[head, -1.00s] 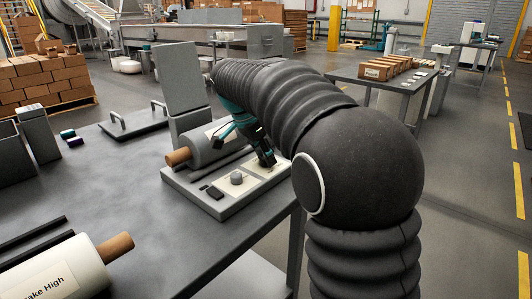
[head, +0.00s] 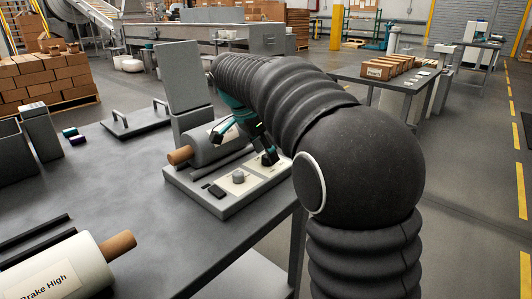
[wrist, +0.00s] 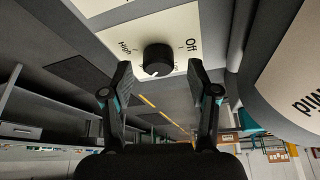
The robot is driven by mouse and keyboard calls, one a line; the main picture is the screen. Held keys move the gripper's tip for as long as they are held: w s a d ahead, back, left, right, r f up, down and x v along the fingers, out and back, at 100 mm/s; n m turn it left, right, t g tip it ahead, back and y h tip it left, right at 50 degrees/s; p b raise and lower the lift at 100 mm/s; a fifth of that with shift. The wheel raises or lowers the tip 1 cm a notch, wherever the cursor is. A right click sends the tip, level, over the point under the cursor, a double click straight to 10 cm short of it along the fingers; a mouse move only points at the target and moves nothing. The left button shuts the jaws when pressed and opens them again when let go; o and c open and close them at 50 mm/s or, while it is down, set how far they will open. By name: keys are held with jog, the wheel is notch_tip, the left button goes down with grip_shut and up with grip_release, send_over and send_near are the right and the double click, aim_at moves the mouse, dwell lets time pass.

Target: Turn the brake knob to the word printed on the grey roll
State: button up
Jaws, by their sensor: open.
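In the wrist view a round black knob (wrist: 157,59) stands on a cream plate (wrist: 172,25) between and beyond my fingertips. "High" is printed left of it and "Off" right of it; its white mark faces the picture's bottom. My gripper (wrist: 161,75) is open, with no visible contact. In the head view my gripper (head: 246,145) hangs over the control panel (head: 222,207) and hides part of the plate below it. The grey roll (head: 205,143) lies behind the panel. In the wrist view the grey roll (wrist: 258,88) shows upside-down, cut-off lettering that seems to end in "ild".
A second, grey knob (head: 238,177) sits on the panel's near plate. A white roll (head: 85,268) reading "Brake High" lies at the table's front left. A tall grey plate (head: 180,75) stands behind the panel. The middle of the table (head: 130,195) is clear.

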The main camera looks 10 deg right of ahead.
jog(key=v, duration=1.1)
jog(key=s+d+f+n+t+y, duration=0.1)
jog(key=s+d+f+n, duration=0.2)
jog(key=s, duration=0.4)
jog(key=s+d+f+n+t+y, duration=0.1)
jog(key=s+d+f+n+y, duration=0.1)
jog(key=s+n, duration=0.45)
jog(key=s+f+n+t+y, duration=0.1)
jog(key=s+f+n, duration=0.3)
jog(key=s+f, duration=1)
jog(key=shift+s+t, duration=0.5)
jog(key=shift+s, duration=0.25)
jog(key=shift+d+f+n, duration=0.1)
jog(key=shift+n, duration=0.15)
